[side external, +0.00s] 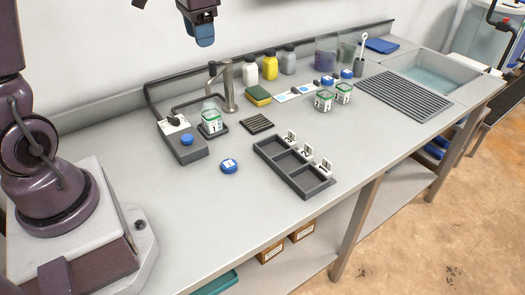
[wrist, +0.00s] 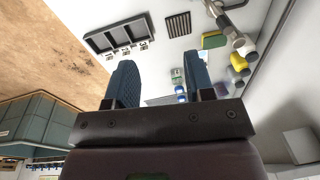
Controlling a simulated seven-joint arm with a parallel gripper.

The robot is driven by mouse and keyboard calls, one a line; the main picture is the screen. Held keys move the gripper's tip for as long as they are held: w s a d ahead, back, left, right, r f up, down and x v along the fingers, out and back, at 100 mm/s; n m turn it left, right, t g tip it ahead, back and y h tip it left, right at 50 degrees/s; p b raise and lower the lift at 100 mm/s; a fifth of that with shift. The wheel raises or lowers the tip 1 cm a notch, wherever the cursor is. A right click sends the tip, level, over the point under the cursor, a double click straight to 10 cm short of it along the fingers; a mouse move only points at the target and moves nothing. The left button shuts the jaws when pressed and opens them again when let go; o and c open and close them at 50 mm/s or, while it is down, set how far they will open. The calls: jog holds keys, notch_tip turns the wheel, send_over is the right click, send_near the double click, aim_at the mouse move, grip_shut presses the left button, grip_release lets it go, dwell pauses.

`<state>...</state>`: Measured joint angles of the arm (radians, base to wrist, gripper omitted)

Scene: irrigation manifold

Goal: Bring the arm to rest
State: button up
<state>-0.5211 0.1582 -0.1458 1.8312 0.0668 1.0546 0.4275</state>
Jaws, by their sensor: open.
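My gripper (side external: 200,32) is high above the bench's back edge in the side view, partly cut off by the top of the picture. In the wrist view my gripper (wrist: 157,72) shows two blue fingers standing well apart with nothing between them. The grey bench (side external: 130,165) lies well below it. My gripper touches nothing that I can see.
A jar (side external: 211,121) stands by the tap (side external: 228,88), beside a grey box (side external: 182,143). A blue lid (side external: 229,167) lies near an empty three-compartment tray (side external: 292,168). Two more jars (side external: 324,102) stand farther right, before a drain grid (side external: 405,95). The front left bench is clear.

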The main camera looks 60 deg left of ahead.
jog(key=s+d+r+t, duration=0.1)
jog(key=s+d+t, duration=0.1)
jog(key=s+d, duration=0.5)
jog(key=s+d+r+n+t, duration=0.1)
jog(key=s+d+r+t, duration=0.1)
jog(key=s+d, duration=0.5)
jog(key=shift+s+d+r+t+h, duration=0.3)
jog(key=shift+s+d+h, duration=0.1)
jog(key=shift+s, duration=0.1)
